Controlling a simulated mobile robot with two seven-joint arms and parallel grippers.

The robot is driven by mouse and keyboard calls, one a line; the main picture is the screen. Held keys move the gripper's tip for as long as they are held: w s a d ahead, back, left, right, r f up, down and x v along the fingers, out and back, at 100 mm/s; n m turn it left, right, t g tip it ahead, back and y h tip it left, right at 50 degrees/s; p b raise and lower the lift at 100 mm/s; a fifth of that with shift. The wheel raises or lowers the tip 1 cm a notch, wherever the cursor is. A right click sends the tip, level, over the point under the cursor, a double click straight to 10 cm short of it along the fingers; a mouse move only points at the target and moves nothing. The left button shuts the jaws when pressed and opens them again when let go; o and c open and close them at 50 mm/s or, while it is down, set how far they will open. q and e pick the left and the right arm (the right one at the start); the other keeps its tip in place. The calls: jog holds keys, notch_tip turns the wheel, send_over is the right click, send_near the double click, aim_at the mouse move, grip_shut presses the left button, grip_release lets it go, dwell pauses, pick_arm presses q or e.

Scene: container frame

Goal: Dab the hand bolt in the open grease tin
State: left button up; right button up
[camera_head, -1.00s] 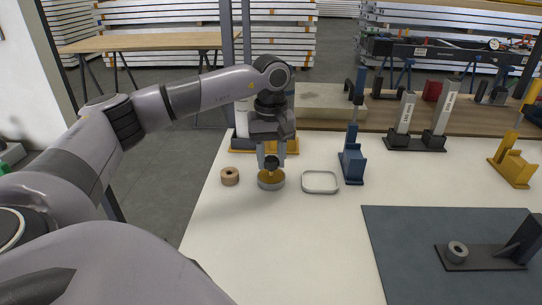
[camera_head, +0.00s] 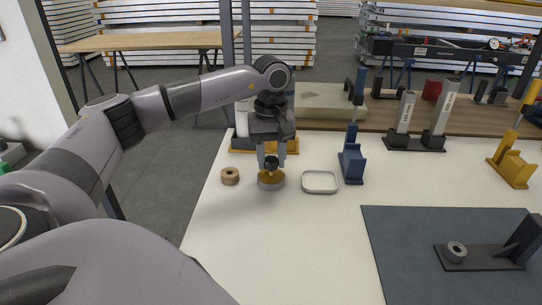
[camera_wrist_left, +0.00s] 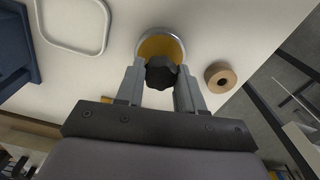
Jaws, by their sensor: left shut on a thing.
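My left gripper (camera_head: 270,161) points down and is shut on the hand bolt (camera_head: 271,163), gripping its black lobed knob. The knob also shows between the fingers in the left wrist view (camera_wrist_left: 161,72). The open grease tin (camera_head: 271,183) is a round grey tin with amber grease, directly below the gripper; it also shows in the left wrist view (camera_wrist_left: 178,41). The bolt's lower end is at the tin's opening; the knob and fingers hide whether it touches the grease. My right gripper is not in view.
A tan ring (camera_head: 230,176) stands left of the tin, and an empty shallow tray (camera_head: 320,182) stands right of it. A blue stand (camera_head: 351,163) is beyond the tray. A dark mat (camera_head: 400,270) lies front right. The white table in front of the tin is clear.

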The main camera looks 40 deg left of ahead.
aim_at(271, 159)
pick_arm(q)
jog(key=shift+f, duration=0.1)
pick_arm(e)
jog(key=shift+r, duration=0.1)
pick_arm(q)
jog(key=shift+r+p, duration=0.6)
notch_tip(271, 159, up, 2)
jog(key=shift+r+p, duration=0.1)
jog(key=shift+p, duration=0.85)
notch_tip(271, 159, up, 3)
jog(key=shift+f+p, duration=0.15)
jog(key=shift+p, duration=1.05)
jog(key=shift+r+p, duration=0.45)
jog(key=shift+r, duration=0.05)
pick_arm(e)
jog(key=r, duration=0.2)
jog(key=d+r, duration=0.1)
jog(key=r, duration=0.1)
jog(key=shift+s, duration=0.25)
pick_arm(q)
jog(key=shift+d, duration=0.1)
